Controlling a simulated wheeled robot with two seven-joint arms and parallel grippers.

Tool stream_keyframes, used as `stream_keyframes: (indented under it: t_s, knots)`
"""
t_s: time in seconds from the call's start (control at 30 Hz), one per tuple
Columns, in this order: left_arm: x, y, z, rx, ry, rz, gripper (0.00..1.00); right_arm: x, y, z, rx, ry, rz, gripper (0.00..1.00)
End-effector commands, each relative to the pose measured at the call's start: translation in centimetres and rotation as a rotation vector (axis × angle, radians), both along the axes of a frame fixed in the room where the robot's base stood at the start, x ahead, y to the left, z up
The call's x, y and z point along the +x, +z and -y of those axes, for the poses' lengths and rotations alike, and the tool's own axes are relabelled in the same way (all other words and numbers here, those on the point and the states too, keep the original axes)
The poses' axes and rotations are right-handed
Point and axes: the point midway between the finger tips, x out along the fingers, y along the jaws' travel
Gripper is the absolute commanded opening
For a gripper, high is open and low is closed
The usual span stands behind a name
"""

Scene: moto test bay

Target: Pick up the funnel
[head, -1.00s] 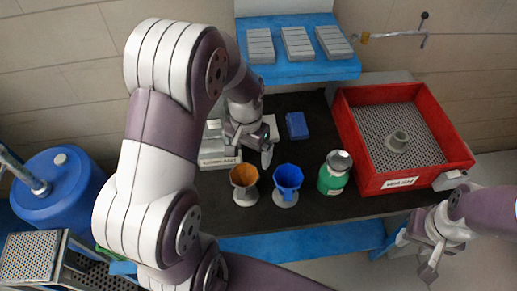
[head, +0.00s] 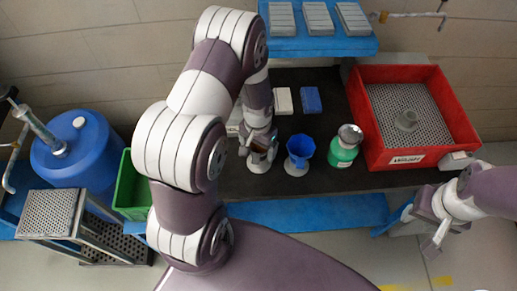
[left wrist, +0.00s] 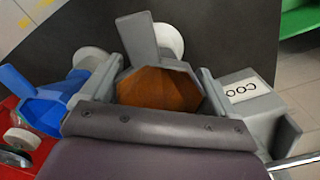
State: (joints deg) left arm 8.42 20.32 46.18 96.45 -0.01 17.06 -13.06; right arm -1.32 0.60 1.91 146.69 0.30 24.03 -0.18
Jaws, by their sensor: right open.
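An orange funnel (left wrist: 160,88) with an eight-sided mouth lies between the two fingers of my left gripper in the left wrist view. In the head view my left gripper (head: 260,155) is at the funnel's place on the dark table and hides most of it. Whether the fingers touch the funnel I cannot tell. A blue funnel (head: 299,152) of like shape stands on a pale round base just to the right; it also shows in the left wrist view (left wrist: 35,100). My right gripper (head: 435,243) is open and empty, low at the right, off the table.
A green bottle (head: 344,148) stands right of the blue funnel. A red crate (head: 440,95) with a perforated plate and a grey ring is at the right. A labelled grey box (left wrist: 250,92) is close beside my left gripper. A blue drum (head: 78,150) stands at the far left.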

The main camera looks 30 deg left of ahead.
Motion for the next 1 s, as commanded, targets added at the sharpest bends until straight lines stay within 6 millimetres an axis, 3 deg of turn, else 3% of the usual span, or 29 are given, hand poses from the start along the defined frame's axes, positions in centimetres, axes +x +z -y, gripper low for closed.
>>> stream_keyframes:
  t_s: [0.33,0.7,1.0]
  knots:
    - [0.1,0.6,0.0,0.001,0.0,0.003,0.58,0.0,-0.2,0.0,0.0,0.0,0.0,0.43]
    - [0.1,8.9,0.0,0.001,0.0,0.003,0.58,0.0,-1.5,0.0,0.0,0.0,0.0,0.43]
    - [0.0,13.1,0.0,0.0,0.0,0.0,0.58,0.0,1.3,0.0,0.0,0.0,0.0,0.43]
